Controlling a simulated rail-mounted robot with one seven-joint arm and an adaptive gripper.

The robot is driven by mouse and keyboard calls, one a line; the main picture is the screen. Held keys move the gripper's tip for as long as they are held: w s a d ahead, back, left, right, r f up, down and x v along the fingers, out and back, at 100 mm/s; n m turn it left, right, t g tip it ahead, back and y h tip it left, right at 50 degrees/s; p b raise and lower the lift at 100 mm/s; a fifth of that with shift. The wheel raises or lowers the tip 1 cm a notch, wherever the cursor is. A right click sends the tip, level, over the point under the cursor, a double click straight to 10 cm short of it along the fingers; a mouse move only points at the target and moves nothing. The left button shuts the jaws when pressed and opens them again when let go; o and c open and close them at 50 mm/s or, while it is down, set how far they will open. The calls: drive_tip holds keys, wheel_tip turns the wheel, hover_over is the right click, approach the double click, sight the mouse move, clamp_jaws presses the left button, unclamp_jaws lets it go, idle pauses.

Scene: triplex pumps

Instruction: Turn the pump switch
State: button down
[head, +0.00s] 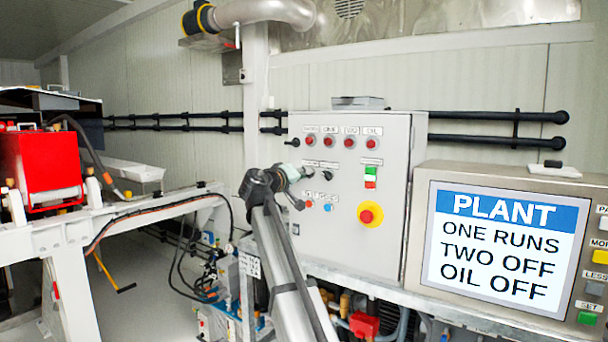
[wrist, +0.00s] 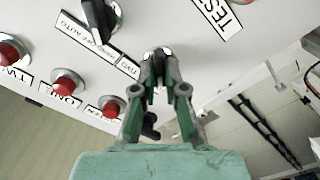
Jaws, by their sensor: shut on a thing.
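The grey control panel (head: 395,225) carries red lamps along its top, with small switches in rows below. My gripper (head: 292,174) is at the panel's left side in the head view, and the arm hides part of the panel there. In the wrist view my gripper (wrist: 158,55) has its fingertips drawn together on a small switch knob at the panel face. The fingers mostly hide the knob, and I cannot tell which way it points. A black switch (wrist: 100,20) beside a label with "OFF AUTO" is to the upper left, apart from the fingers.
A screen (head: 505,242) at the right reads "PLANT, ONE RUNS, TWO OFF, OIL OFF". A red stop button on yellow (head: 370,214) and a green and red button pair (head: 371,177) are right of my gripper. Black rails (head: 480,115) run along the wall.

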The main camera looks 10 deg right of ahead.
drive_tip(key=shift+r, duration=0.1)
drive_tip(key=c, duration=1.2)
unclamp_jaws()
drive_tip(key=v, duration=1.2)
